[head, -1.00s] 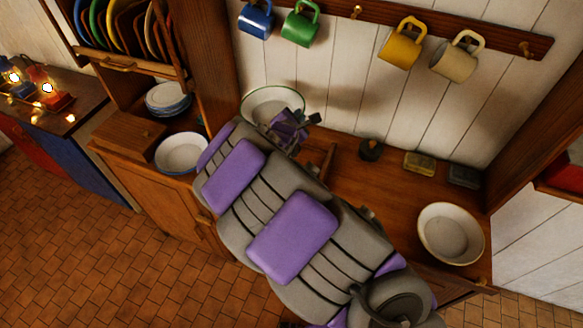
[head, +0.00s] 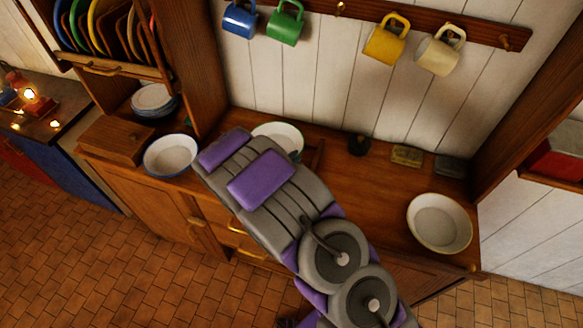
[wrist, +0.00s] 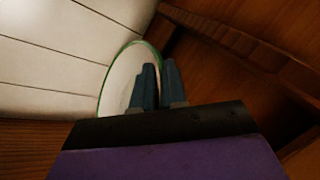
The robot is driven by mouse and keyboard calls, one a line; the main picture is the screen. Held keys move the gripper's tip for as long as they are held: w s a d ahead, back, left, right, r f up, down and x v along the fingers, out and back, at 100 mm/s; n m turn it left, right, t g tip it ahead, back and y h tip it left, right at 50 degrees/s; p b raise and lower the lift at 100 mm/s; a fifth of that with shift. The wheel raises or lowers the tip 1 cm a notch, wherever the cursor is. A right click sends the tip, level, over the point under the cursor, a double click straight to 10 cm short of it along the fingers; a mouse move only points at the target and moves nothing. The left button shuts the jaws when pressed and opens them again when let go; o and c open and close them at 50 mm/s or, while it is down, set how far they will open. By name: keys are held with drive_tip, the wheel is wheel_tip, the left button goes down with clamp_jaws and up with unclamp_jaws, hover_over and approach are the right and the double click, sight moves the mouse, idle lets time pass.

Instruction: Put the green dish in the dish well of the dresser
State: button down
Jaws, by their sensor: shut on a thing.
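The green dish (head: 283,133) is white with a green rim. In the head view it shows beyond my arm, over the back of the dresser counter, its lower part hidden. In the wrist view my gripper (wrist: 160,88) is shut on the green dish (wrist: 118,85), which stands steeply tilted between the dark fingers. The dresser (head: 350,195) is brown wood. I cannot make out the dish well for certain; a wooden edge shows just right of the dish, partly behind my arm.
A blue-rimmed bowl (head: 171,155) is left of my arm, and a cream bowl (head: 439,223) is at the counter's right end. Small dark blocks (head: 407,155) lie along the back. Mugs (head: 385,40) hang above. Plates (head: 105,25) stand in a rack at upper left. The right-middle counter is clear.

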drive_tip(key=f, duration=0.3)
drive_tip(key=f+b, duration=0.1)
drive_tip(key=shift+d+f, duration=0.15)
drive_tip(key=shift+d, duration=0.2)
drive_tip(key=shift+a, duration=0.15)
drive_tip(key=c, duration=1.2)
unclamp_jaws()
drive_tip(key=shift+o, duration=0.2)
drive_tip(key=p+v, duration=0.2)
drive_tip(key=v, duration=1)
